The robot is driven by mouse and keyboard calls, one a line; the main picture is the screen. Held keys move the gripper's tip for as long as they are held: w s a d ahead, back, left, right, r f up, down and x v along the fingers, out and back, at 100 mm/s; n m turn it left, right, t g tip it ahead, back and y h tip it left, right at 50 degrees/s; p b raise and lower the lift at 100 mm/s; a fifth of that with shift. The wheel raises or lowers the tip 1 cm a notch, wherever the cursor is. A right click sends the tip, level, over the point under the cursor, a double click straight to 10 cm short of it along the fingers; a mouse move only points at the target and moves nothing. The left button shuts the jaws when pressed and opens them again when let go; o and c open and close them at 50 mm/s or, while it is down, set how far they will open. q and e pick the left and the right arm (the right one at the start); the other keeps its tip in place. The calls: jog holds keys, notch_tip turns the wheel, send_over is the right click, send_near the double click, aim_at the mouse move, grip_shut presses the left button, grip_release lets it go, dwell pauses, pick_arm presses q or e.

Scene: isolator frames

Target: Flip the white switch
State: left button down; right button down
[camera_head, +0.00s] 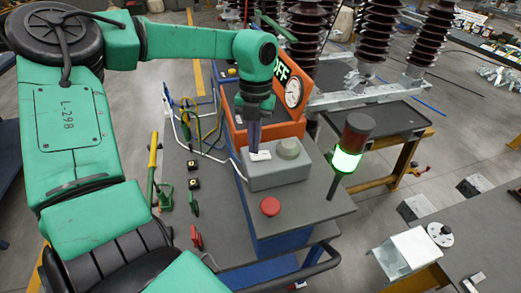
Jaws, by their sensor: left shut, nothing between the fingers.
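A grey control box (283,176) sits on the dark grey table top. The white switch (261,156) is on its top face, towards the left, beside a round grey-green knob (289,148). My left gripper (253,147) points down from above, its fingers shut and empty. Its tips are at the switch and partly overlap it in the picture; I cannot tell whether they touch it. My right gripper is not in view.
A red button (270,206) lies in front of the box. A signal lamp (351,145), lit green, stands to the right. Behind is an orange case (291,132) with a gauge and an "OFF" sign. Coloured cables and tools (194,184) lie on the left.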

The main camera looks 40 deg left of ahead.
pick_arm(q)
jog(key=shift+f+b, duration=0.6)
jog(key=shift+f, duration=0.15)
jog(key=shift+r+p, duration=2.3)
jog(key=shift+r, duration=1.3)
jog(key=shift+f, duration=0.1)
